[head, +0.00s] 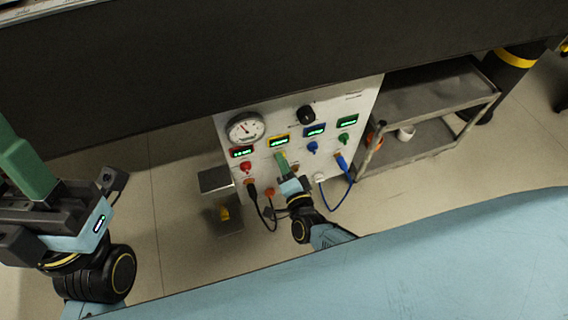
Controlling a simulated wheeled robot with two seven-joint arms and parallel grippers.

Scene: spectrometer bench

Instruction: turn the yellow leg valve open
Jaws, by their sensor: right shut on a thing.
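A white panel (322,106) carries a row of valves under small coloured displays. My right gripper (281,160) reaches up to the panel and is shut on the yellow leg valve, just under the yellow-framed display (279,141). The fingers hide most of that valve, so its angle cannot be told. My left gripper (25,165) is at the left edge, far from the panel. Its green fingers are partly out of frame, and their gap does not show.
A round gauge (246,128) and a black knob (306,115) sit above the displays. Red (246,167), blue (312,147) and green (342,138) valves flank my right gripper. Black and blue cables (346,190) hang below. A grey cart (428,92) stands at right.

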